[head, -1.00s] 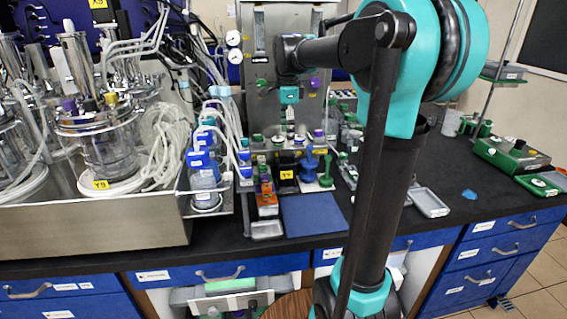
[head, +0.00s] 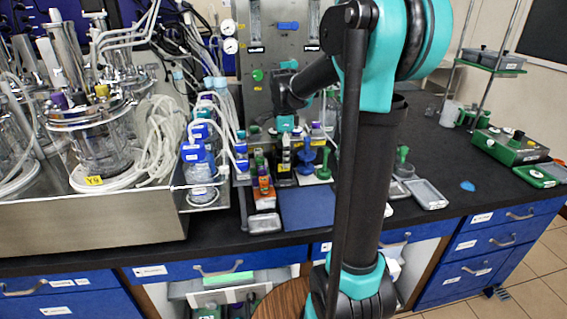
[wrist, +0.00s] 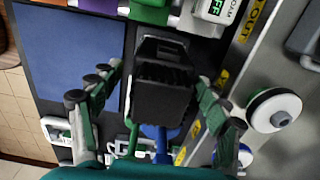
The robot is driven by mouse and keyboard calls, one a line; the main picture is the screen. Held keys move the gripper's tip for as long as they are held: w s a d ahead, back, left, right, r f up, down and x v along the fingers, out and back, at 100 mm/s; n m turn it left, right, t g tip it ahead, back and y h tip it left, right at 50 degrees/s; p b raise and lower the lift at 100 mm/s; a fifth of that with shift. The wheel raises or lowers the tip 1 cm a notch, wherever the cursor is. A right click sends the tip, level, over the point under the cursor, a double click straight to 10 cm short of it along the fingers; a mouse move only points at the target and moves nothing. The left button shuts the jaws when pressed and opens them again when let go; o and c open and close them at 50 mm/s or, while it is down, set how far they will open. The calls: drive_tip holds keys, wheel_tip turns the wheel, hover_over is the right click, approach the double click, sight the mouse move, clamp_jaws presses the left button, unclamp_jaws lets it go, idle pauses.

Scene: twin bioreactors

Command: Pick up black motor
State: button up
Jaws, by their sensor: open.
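The black motor (wrist: 162,85) is a dark block in the middle of the wrist view. My gripper (wrist: 155,98) is open, with one green-padded finger to the left of the motor and the other to the right. Gaps show between the fingers and the motor, and nothing is held. In the head view my gripper (head: 285,124) points down over the crowded back of the bench. I cannot make out the motor clearly there.
A blue mat (head: 308,208) lies in front, with an orange-based device (head: 264,198) to its left. Blue (head: 307,158) and green (head: 324,168) upright parts stand close by on the right. A metal panel (head: 278,60) rises behind. Glass bioreactors (head: 100,140) fill the left.

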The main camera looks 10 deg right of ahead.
wheel_tip(320, 180, down, 6)
drive_tip(key=shift+r, duration=0.25)
clamp_jaws()
idle(0.5)
